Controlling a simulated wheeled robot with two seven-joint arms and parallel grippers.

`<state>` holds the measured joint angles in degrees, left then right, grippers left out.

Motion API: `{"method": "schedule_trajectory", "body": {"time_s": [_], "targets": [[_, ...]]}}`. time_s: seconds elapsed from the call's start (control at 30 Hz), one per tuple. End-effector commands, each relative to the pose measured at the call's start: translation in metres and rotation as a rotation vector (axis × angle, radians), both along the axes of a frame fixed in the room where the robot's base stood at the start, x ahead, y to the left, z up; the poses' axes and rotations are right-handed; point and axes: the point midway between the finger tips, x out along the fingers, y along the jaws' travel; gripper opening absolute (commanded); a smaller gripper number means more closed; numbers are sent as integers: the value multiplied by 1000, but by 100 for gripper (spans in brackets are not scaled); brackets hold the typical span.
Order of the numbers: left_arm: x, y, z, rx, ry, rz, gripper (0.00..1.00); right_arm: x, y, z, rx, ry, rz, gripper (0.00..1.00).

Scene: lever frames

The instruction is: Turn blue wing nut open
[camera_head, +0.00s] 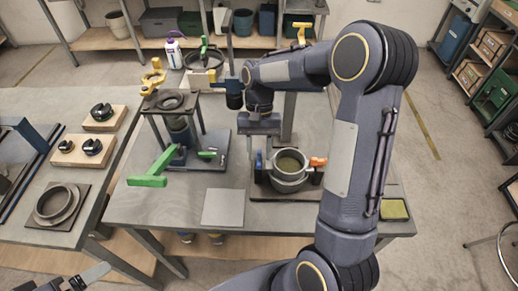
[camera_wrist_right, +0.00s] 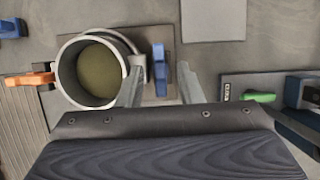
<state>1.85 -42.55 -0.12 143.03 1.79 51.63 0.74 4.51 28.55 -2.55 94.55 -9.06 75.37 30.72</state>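The blue wing nut (camera_head: 259,160) stands at the left side of a round grey pot (camera_head: 289,182) on the table in the head view. An orange wing nut (camera_head: 318,161) is on the pot's right side. In the right wrist view the blue wing nut (camera_wrist_right: 160,69) appears between the two spread fingers of my right gripper (camera_wrist_right: 160,84), with gaps on both sides. This gripper (camera_head: 262,138) is above and behind the blue wing nut in the head view, its fingertips hard to see there. Part of my left gripper (camera_head: 88,278) shows at the bottom left corner, mostly cut off.
A stand with a green lever (camera_head: 152,180) and yellow handle (camera_head: 153,77) is left of the pot. A flat grey plate (camera_head: 222,207) lies in front. A side table (camera_head: 20,235) holds rings and black knobs. Shelves (camera_head: 100,39) with bins line the back.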

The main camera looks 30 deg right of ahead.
Motion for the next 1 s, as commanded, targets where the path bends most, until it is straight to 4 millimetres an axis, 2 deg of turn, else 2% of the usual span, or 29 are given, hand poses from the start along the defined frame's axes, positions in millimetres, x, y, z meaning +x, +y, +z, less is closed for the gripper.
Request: {"method": "schedule_trajectory", "body": {"time_s": [0.27, 0.7, 1.0], "targets": [[0, 0, -1, 0, 0, 0, 100, 1, -1, 3, 0, 0, -1, 33], [0, 0, -7, 0, 0, 0, 100, 23, -13, 63, 1, -3, -1, 33], [0, 0, -7, 0, 0, 0, 100, 26, -15, 72, 0, 1, -1, 33]]}}
